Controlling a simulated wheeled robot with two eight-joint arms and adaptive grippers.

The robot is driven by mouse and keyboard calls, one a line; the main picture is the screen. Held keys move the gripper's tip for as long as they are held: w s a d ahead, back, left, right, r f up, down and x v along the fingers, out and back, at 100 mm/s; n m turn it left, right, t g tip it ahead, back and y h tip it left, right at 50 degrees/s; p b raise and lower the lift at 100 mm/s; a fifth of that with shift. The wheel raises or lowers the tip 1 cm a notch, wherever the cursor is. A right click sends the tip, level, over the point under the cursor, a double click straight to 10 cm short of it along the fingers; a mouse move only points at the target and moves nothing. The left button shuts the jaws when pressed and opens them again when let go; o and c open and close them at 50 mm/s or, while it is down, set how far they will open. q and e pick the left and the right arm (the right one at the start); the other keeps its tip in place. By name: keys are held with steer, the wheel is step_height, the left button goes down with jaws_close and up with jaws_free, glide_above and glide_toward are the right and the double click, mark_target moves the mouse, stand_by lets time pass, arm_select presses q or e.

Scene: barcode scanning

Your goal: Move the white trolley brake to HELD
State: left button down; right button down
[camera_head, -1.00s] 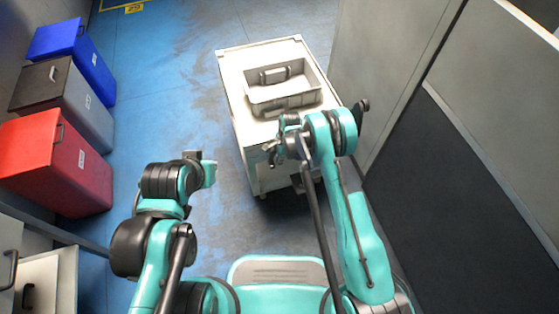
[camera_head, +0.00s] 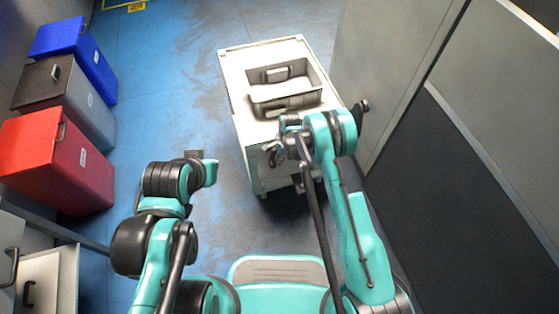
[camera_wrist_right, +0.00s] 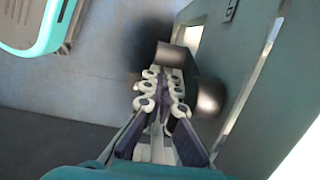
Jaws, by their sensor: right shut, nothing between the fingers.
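The white trolley (camera_head: 238,105) stands ahead of me, with a grey tray on its top. My right gripper (camera_head: 273,154) is low at the trolley's near side, partly hidden by my own arm. In the right wrist view the gripper (camera_wrist_right: 162,82) is shut and empty, with its fingers together beside a pale panel (camera_wrist_right: 252,70). Dark rounded parts (camera_wrist_right: 208,97) show right by the fingers; I cannot tell whether they are the brake or whether the fingers touch them. My left gripper (camera_head: 197,156) is only partly visible, left of the trolley, and its jaws cannot be made out.
The grey tray (camera_head: 257,98) sits on the trolley top. Blue (camera_head: 85,65), grey (camera_head: 87,115) and red (camera_head: 75,175) lidded bins line the left wall. Grey panels (camera_head: 390,80) stand close on the trolley's right. The blue floor (camera_head: 160,80) between bins and trolley is clear.

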steer(key=shift+s+a+f, duration=0.1)
steer(key=shift+s+a, duration=0.1)
steer(key=shift+a, duration=0.4)
stand_by(0.4)
steer(key=shift+d, duration=0.1)
stand_by(1.2)
steer(key=w+d+r+p, duration=0.2)
steer(key=d+r+p, duration=0.2)
steer(key=d+r, duration=0.4)
steer(key=s+a+f+y+b, duration=0.1)
steer(key=a+f+y+b, duration=0.1)
steer(key=a+f+b, duration=0.2)
steer(key=a+f, duration=0.3)
steer(key=f, duration=0.1)
steer(key=shift+s+a+g+y, duration=0.15)
steer(key=shift+s+g+y, duration=0.15)
steer(key=shift+g, duration=0.1)
